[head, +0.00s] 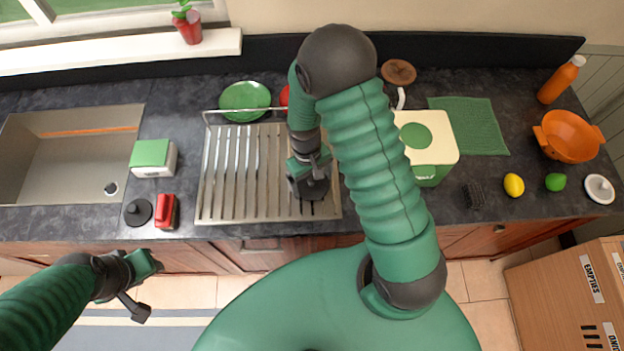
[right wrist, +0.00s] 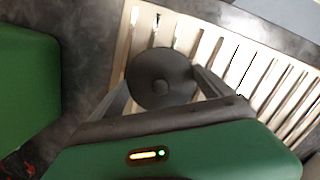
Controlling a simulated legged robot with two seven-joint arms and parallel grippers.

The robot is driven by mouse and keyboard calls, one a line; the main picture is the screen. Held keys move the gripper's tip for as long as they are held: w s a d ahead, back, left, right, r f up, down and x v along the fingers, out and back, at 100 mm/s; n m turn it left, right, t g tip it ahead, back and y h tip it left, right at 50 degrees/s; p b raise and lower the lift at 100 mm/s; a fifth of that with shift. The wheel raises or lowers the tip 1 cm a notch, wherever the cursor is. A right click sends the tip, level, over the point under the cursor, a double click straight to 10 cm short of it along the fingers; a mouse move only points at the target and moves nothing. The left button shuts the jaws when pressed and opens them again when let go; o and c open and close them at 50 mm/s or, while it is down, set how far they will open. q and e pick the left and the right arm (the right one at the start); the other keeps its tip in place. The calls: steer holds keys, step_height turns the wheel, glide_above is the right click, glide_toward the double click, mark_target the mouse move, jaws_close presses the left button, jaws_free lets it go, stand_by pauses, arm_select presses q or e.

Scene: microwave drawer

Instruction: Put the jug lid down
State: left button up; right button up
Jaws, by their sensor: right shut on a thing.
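The jug lid (right wrist: 160,80) is a dark grey round disc with a small knob in its middle. My right gripper (right wrist: 165,92) is shut on it, with one finger at each side. In the head view my right gripper (head: 310,185) is over the front right part of the metal draining rack (head: 230,200). Slats of the rack show around the lid in the right wrist view. I cannot tell whether the lid touches them. My left gripper (head: 140,285) is in front of the counter, away from the lid; its finger opening is unclear.
A green plate (head: 245,100) lies at the rack's back. Left of the rack are a sink (head: 75,155), a green-topped box (head: 152,158), a black knobbed disc (head: 138,212) and a red item (head: 167,211). Right are a cream-topped container (head: 440,145) and an orange colander (head: 570,137).

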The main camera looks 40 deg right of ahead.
steer(key=shift+f, duration=0.25)
steer(key=o, duration=1.5)
steer(key=shift+s, duration=0.15)
steer(key=shift+o, duration=0.9)
steer(key=shift+d, duration=0.1)
steer(key=shift+s, duration=0.15)
